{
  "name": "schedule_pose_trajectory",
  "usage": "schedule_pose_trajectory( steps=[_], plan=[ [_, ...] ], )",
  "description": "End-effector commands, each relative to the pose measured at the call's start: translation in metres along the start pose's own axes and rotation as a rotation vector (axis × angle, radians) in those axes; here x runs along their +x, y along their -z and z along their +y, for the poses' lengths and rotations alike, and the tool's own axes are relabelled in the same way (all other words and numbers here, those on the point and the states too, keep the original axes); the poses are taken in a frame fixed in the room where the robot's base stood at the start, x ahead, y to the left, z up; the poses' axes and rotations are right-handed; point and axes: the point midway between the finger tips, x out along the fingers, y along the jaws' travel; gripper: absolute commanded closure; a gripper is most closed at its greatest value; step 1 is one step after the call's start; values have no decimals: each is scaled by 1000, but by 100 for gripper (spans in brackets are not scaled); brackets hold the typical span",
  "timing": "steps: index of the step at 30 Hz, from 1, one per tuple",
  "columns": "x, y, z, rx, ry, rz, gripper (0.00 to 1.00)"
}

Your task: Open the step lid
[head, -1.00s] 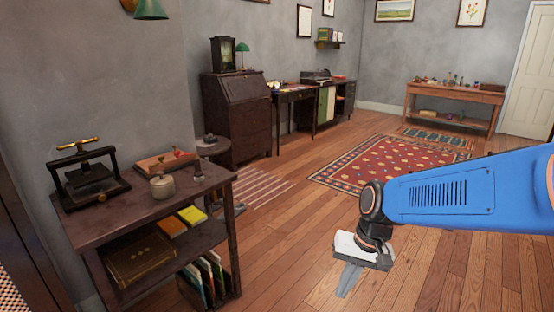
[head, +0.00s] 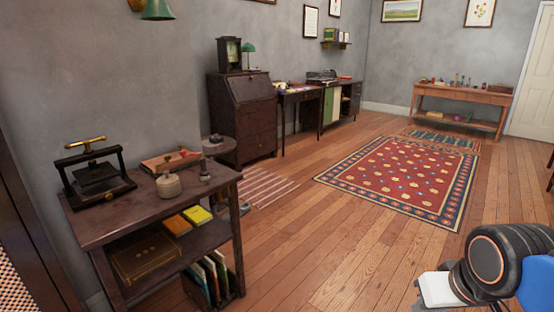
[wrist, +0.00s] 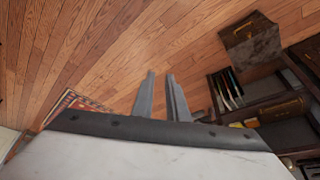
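In the wrist view a brown box (wrist: 250,45) with a dark, worn face stands on the floor near the shelf table. It may be the step; its lid cannot be made out clearly. I do not see this box in the head view. My gripper (wrist: 160,75) shows two grey fingers with a narrow gap and nothing between them. It is over bare floor, apart from the box. In the head view my wrist is at the lower right corner, and the fingers are mostly hidden or cut off.
A dark shelf table (head: 130,212) stands at the left, with a press (head: 95,172), a pot (head: 168,186) and books. A red rug (head: 405,180) lies beyond, with a bureau (head: 240,115) and a workbench (head: 460,97) behind. The middle floor is free.

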Motion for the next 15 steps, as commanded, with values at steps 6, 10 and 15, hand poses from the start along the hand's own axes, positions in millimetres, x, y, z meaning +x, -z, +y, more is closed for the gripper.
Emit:
schedule_pose_trajectory(
  steps=[6,10,15],
  plan=[
    [-1,-1,1,-2,-3,3,63],
    [1,3,-2,-10,2,-3,63],
    [14,24,-16,-57,24,-29,63]
  ],
)
